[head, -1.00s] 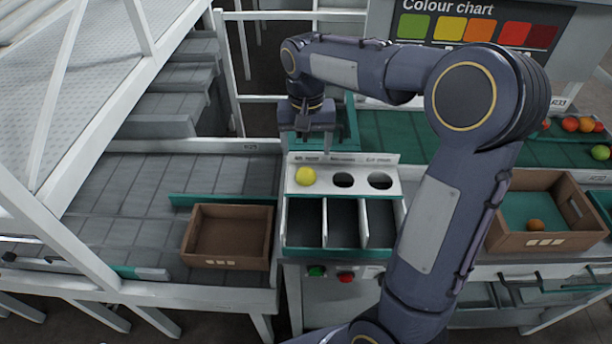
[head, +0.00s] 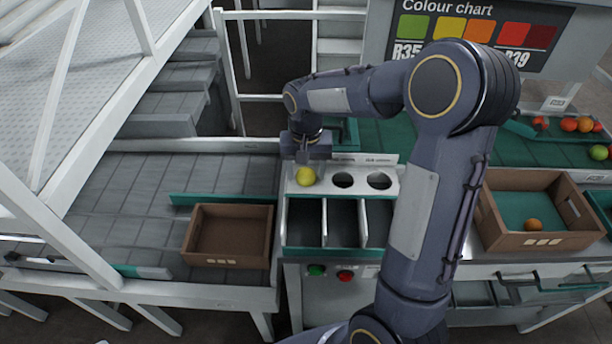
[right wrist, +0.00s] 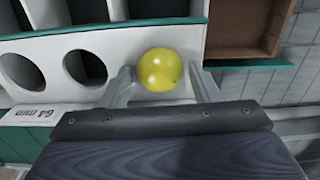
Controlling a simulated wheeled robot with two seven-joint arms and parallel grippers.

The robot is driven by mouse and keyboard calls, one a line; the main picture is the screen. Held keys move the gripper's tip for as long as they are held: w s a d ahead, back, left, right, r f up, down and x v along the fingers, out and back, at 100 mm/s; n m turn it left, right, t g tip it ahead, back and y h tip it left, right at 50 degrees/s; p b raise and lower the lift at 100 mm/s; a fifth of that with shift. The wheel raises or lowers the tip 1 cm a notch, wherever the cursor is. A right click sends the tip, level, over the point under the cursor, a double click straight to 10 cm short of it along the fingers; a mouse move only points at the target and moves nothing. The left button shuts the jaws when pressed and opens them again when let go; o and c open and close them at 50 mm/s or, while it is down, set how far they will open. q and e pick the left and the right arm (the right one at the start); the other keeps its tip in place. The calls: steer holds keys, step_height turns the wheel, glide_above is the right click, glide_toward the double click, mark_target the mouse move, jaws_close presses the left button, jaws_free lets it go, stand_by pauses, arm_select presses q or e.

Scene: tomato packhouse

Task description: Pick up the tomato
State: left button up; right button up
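A yellow tomato (head: 306,177) sits at the left hole of the white sorting panel (head: 361,188), above the compartments. It also shows in the right wrist view (right wrist: 160,70). My right gripper (head: 305,162) is just above and behind the tomato in the head view. In the right wrist view my right gripper (right wrist: 162,76) is open, with one finger on each side of the tomato and a gap visible on both sides. My left gripper is not in view.
An empty cardboard box (head: 228,258) stands left of the compartments (head: 325,228). Another box (head: 525,243) at right holds an orange tomato (head: 533,225). Several tomatoes lie on the green belt (head: 480,152) at the back right. Red and green buttons are below the compartments.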

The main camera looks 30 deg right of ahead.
steer(key=c, duration=0.4)
steer(key=shift+r, duration=0.15)
